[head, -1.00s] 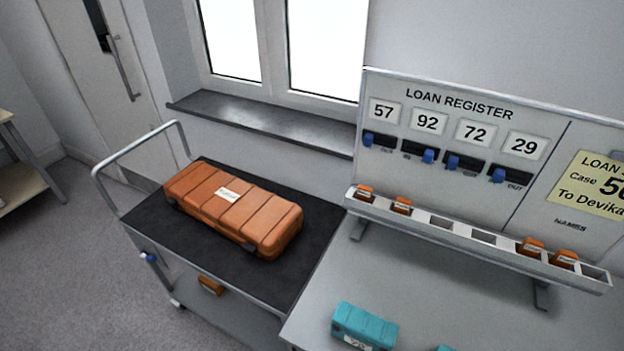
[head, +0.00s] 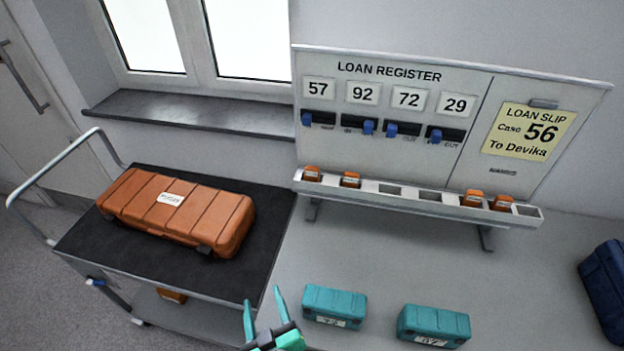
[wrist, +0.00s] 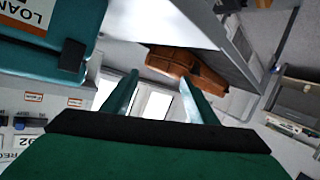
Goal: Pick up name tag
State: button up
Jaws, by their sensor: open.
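Small orange name tags stand in the slotted tray (head: 395,199) under the loan register board. Two are at its left, a first tag (head: 312,173) and a second tag (head: 350,180). Two more are toward its right, a third tag (head: 472,198) and a fourth tag (head: 502,203). The writing on them is too small to read. My gripper (head: 262,296) is at the bottom of the head view, its teal fingers apart with nothing between them. It is in front of and well away from the tray. The fingers also show in the wrist view (wrist: 160,92).
The loan slip (head: 529,132) reads case 56, to Devika. A large orange case (head: 178,212) lies on the black-topped cart (head: 85,238). Teal cases, one left (head: 334,306) and one right (head: 433,325), sit near the table's front. A dark blue case (head: 606,290) is far right. The middle table is clear.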

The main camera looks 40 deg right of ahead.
jog(key=w+d+r+m+h, duration=0.2)
jog(key=w+d+r, duration=0.3)
jog(key=w+d, duration=0.1)
jog(key=m+g+h, duration=0.3)
jog(key=m+g, duration=0.2)
jog(key=m, duration=0.2)
send_near(311, 173)
jog(key=shift+g, duration=0.4)
jog(key=shift+w+r+x, duration=0.1)
jog(key=shift+x, duration=2.15)
jog(key=shift+w+r+x, duration=0.1)
jog(key=shift+r+x, duration=0.05)
jog(key=shift+x, duration=2.1)
jog(key=c, duration=1.1)
